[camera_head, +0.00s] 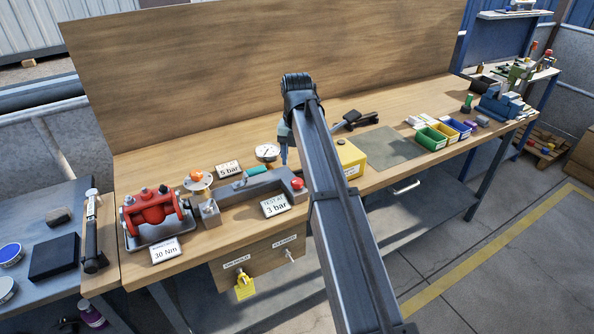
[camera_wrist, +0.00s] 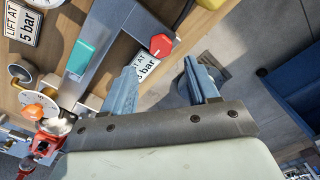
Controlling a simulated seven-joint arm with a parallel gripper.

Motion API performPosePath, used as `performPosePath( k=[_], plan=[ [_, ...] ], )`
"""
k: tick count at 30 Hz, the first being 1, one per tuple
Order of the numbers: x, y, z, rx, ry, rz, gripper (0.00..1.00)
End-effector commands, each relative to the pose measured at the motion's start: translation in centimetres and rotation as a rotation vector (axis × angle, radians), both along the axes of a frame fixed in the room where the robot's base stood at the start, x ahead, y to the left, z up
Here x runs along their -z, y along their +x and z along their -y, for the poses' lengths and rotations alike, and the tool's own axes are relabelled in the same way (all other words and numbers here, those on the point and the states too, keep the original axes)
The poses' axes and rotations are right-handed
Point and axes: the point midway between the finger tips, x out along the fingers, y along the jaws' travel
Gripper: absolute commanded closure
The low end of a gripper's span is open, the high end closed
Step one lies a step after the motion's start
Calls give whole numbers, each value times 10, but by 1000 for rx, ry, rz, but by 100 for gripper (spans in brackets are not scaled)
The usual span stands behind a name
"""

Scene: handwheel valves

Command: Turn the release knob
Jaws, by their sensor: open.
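A red knob (camera_head: 297,184) sits on the right end of a grey bar-shaped fixture (camera_head: 262,188) on the bench. In the wrist view the red knob (camera_wrist: 161,45) looks hexagonal and lies just beyond my fingertips. An orange knob (camera_head: 195,174) sits on a pale round disc at the fixture's left end; it also shows in the wrist view (camera_wrist: 32,112). No label marks either as the release knob. My gripper (camera_wrist: 163,75) is open, with its two blue fingers apart and nothing between them. In the head view my arm mostly hides it.
A pressure gauge (camera_head: 266,152) and a "5 bar" sign (camera_head: 229,168) stand behind the fixture, with a "3 bar" sign (camera_head: 275,205) in front. A red valve body (camera_head: 150,206) is at the left. A yellow box (camera_head: 350,158) stands right of my arm.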

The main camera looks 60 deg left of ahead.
Motion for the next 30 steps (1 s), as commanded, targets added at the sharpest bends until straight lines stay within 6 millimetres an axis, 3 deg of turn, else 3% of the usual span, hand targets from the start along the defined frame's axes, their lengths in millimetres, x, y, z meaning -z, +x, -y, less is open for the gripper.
performPosePath(
  k=[22, 30],
  plan=[
    [69, 0, 1, 3, -1, 1, 41],
    [69, 1, 0, 3, -1, 1, 41]
  ],
)
